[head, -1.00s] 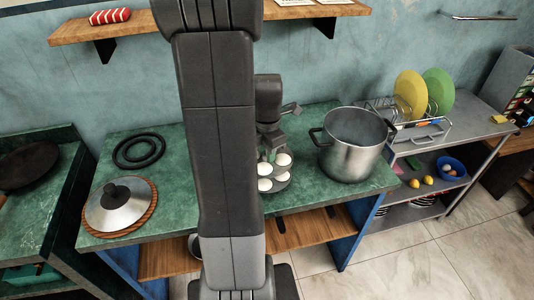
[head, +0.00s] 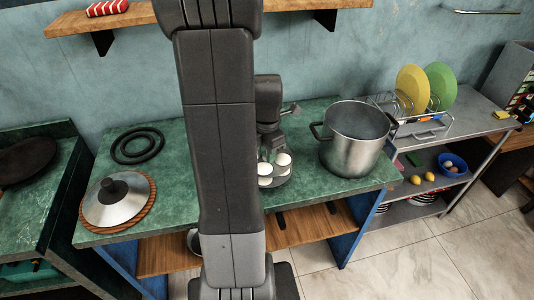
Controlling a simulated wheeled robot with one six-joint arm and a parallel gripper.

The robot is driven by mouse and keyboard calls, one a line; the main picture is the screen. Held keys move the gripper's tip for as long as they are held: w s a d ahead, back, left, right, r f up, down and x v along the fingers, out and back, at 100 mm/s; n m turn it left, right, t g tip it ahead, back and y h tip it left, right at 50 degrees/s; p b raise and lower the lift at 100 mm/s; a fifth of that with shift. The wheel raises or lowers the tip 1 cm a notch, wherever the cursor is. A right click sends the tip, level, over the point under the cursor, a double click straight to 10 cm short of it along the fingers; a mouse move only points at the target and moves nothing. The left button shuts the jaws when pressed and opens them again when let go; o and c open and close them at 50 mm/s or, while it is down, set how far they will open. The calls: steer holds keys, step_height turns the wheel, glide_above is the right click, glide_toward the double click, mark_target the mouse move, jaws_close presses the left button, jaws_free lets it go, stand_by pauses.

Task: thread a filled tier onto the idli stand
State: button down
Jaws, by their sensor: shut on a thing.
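A grey metal tier (head: 281,179) carrying white idlis (head: 283,160) shows just right of my arm column, over the green counter. My gripper (head: 268,154) points down at this tier and is shut on it. The column hides the left part of the tier. The stand's rod and base cannot be made out here, and I cannot tell whether the tier is around the rod or how high it sits.
A large open steel pot (head: 352,150) stands close to the right of the tier. A domed lid (head: 116,203) on a woven mat and black rings (head: 137,146) lie on the left. A dish rack (head: 425,128) with plates stands further right. The left counter middle is bare.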

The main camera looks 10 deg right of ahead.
steer(key=c, duration=1.1)
jaws_free()
step_height(320, 180, up, 14)
steer(key=shift+f, duration=0.1)
step_height(320, 180, down, 14)
steer(key=shift+r, duration=0.2)
steer(key=shift+r, duration=0.1)
